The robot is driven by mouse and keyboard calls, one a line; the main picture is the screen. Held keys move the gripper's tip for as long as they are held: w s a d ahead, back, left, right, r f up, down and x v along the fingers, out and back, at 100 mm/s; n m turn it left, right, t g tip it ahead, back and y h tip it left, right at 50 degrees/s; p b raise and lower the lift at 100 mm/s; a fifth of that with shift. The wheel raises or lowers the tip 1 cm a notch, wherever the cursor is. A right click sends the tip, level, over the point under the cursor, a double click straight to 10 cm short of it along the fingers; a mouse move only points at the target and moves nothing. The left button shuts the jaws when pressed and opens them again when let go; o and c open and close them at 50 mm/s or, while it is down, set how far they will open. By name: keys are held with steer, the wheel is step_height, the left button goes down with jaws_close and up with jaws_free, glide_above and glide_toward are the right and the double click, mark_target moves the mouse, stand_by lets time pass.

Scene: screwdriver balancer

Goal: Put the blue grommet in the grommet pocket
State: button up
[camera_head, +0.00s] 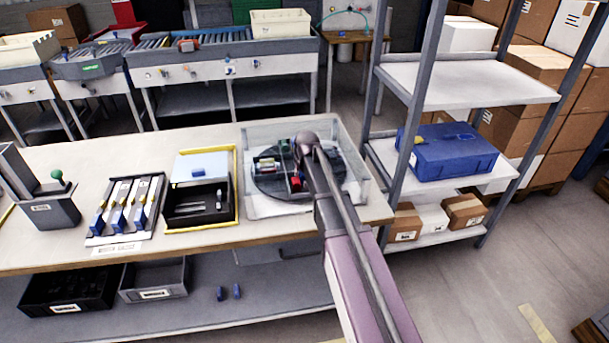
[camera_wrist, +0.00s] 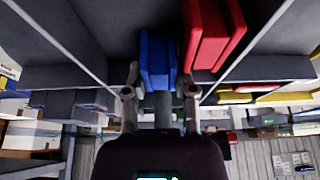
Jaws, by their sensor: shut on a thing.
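In the wrist view, a blue block-like piece (camera_wrist: 158,62), which I take for the blue grommet, sits between the two fingers of my gripper (camera_wrist: 160,82). My gripper is shut on it; the exact contact is hard to make out. In the head view, my arm reaches over the dark round tray (camera_head: 266,188) inside a clear-walled box (camera_head: 355,158), and its wrist hides the fingers and the blue piece. The grommet pocket cannot be told apart from the tray's other compartments. Red pieces (camera_wrist: 213,35) stand just right of the blue piece in the wrist view.
A red piece (camera_head: 296,183) and a green piece (camera_head: 285,147) show on the round tray. Left of the box are a yellow-edged tray (camera_head: 236,186) and a rack of blue-handled tools (camera_head: 125,209). A shelf with a blue case (camera_head: 447,152) stands to the right.

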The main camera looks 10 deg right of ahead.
steer(key=shift+f, duration=0.1)
steer(key=o, duration=0.9)
steer(key=shift+o, duration=0.2)
steer(key=shift+r, duration=0.2)
steer(key=p+v, duration=1.1)
steer(key=v, duration=0.1)
stand_by(0.6)
steer(key=s+f+g, duration=0.1)
steer(key=s+g, duration=0.3)
steer(key=s, duration=2)
steer(key=shift+s+d+f+g, duration=0.25)
steer(key=shift+d+g, duration=0.05)
steer(key=shift+d, duration=0.05)
